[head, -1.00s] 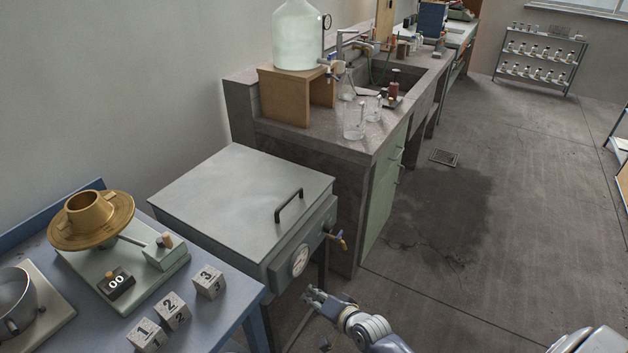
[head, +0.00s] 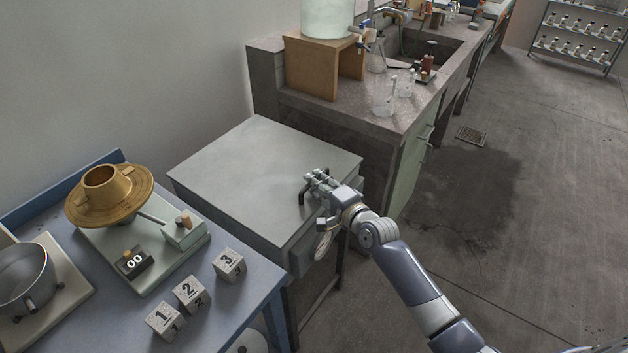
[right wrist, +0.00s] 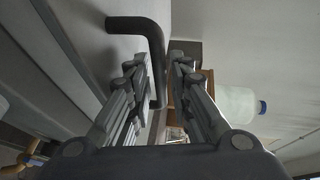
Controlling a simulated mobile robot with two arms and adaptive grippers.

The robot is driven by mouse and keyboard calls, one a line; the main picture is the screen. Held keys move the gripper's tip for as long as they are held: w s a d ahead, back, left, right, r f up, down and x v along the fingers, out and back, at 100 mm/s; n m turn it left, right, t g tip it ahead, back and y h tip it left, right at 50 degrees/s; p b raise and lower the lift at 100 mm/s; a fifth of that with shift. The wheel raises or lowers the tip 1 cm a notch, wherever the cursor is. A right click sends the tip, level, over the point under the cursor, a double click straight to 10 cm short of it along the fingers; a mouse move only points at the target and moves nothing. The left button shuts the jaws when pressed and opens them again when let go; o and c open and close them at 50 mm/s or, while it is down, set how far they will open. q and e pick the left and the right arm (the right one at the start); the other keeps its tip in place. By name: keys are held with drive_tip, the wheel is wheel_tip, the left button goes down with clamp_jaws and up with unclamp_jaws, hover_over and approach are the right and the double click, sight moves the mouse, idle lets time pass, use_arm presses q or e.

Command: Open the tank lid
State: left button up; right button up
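The tank (head: 240,215) is a grey metal box with a flat, closed lid (head: 255,160), between the blue table and the concrete bench. A black bar handle (head: 303,190) stands near the lid's front right edge. My right gripper (head: 312,180) is at this handle and partly covers it. In the right wrist view the black handle (right wrist: 153,50) reaches between the two fingers of my right gripper (right wrist: 163,75), which are apart. A gap shows beside the handle, so the fingers do not look closed on it. My left gripper is in neither view.
The blue table (head: 255,280) at left holds a brass bowl device (head: 110,195), a metal pan (head: 25,280) and numbered cubes (head: 190,293). The concrete bench (head: 350,130) behind carries glassware and a large bottle (head: 327,18). The floor at right is clear.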

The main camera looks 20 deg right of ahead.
drive_tip(key=shift+x, duration=1)
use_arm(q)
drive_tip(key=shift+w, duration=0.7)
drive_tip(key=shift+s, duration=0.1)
